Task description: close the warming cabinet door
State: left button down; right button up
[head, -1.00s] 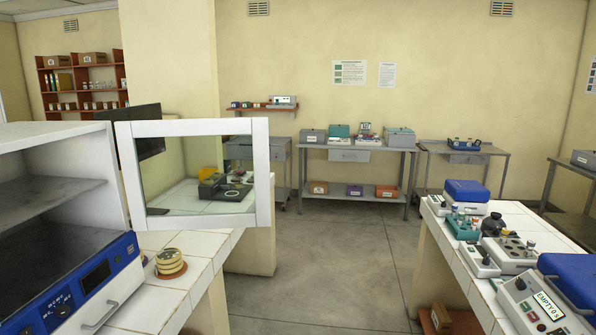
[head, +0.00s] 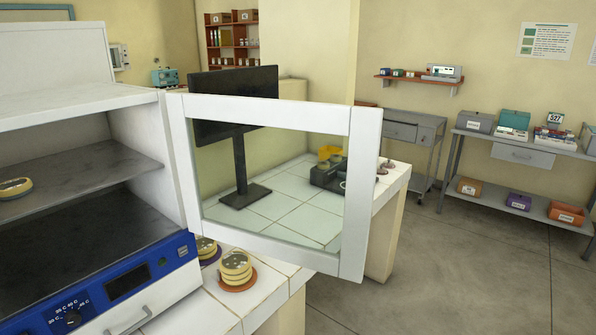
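The warming cabinet (head: 150,97) is a white box with a blue control panel (head: 98,290) at the left of the head view. Its door (head: 272,108), a white frame around a clear pane, stands wide open and swung out to the right from the cabinet's right edge. Through the pane I see the counter and a monitor stand. Inside the open cabinet is a grey shelf (head: 85,172) with a round yellowish dish stack (head: 14,187) at its left. Neither of my grippers shows in the head view.
Stacked dishes on an orange base (head: 236,270) stand on the white tiled counter (head: 225,309) below the door. A black monitor (head: 232,92) stands behind the door. Open floor (head: 450,270) lies to the right, with grey equipment tables (head: 515,151) at the back.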

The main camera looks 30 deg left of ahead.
aim_at(363, 125)
jog(key=i+u, duration=0.3)
jog(key=u, duration=0.15)
jog(key=i+l+u, duration=0.25)
jog(key=u, duration=0.15)
jog(key=i+l+u, duration=0.3)
jog(key=u, duration=0.15)
jog(key=i+l+u, duration=0.25)
jog(key=u, duration=0.15)
jog(key=i+l+u, duration=0.15)
jog(key=u, duration=0.3)
jog(key=i+l+u, duration=0.1)
jog(key=l+u, duration=0.65)
jog(key=u, duration=0.2)
jog(key=l+u, duration=0.45)
jog(key=k+l+u, duration=0.3)
